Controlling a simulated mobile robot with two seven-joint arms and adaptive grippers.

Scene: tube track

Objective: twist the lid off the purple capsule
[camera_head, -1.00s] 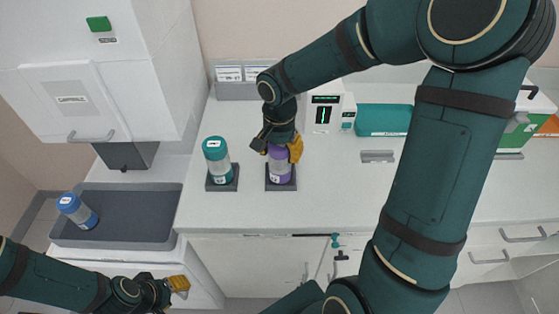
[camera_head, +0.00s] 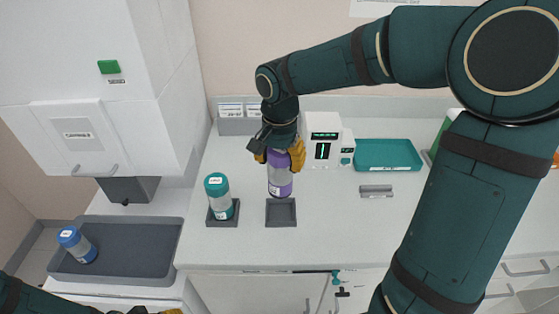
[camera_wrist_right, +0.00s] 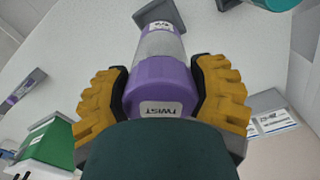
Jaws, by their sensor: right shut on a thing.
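The purple capsule (camera_head: 280,185) has a purple lid, a clear middle and a purple base. It hangs upright above its empty dark square holder (camera_head: 281,221). My right gripper (camera_head: 278,157) is shut on its lid from above, with yellow fingers on both sides. The right wrist view shows the lid (camera_wrist_right: 160,90), marked "TWIST", between the yellow fingers, with the capsule's body beyond it. My left gripper (camera_head: 165,312) only just shows at the bottom edge; its fingers are mostly cut off.
A teal-lidded capsule (camera_head: 217,197) stands in its own holder left of the empty one. A white device (camera_head: 322,140) and a teal tray (camera_head: 390,155) stand behind.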

